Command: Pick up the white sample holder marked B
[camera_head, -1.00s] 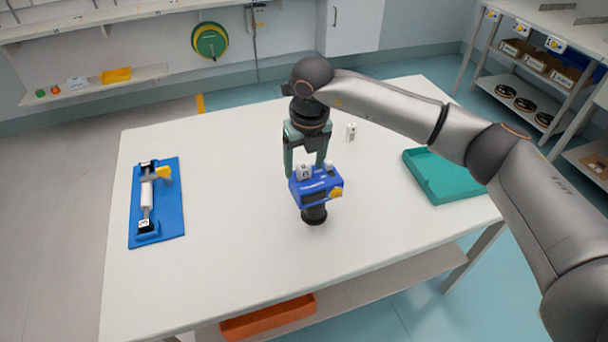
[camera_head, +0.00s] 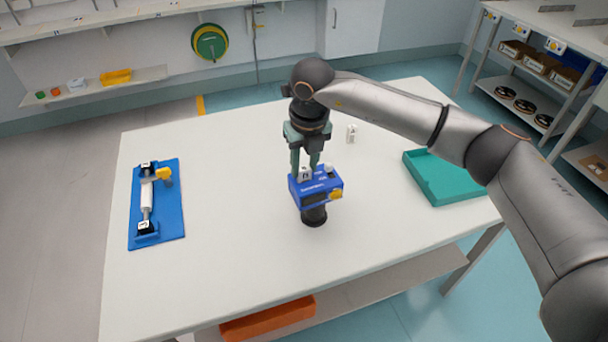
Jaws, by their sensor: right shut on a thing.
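A white sample holder (camera_head: 306,175) with a dark letter sits at the top of a blue device (camera_head: 316,190) on a black round foot. The letter is too small to read surely now. My right gripper (camera_head: 305,173) points down over the device, its fingers shut on this holder, which is partly hidden between them. Another small white holder (camera_head: 351,133) stands upright on the table behind and to the right; its mark is not clear. My left gripper is not in view.
The white table (camera_head: 240,240) has wide clear areas. A blue board (camera_head: 172,225) with a white roller lies at the left, and a teal tray (camera_head: 440,175) at the right. My right arm spans the table's right side. An orange bin (camera_head: 268,318) is on the lower shelf.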

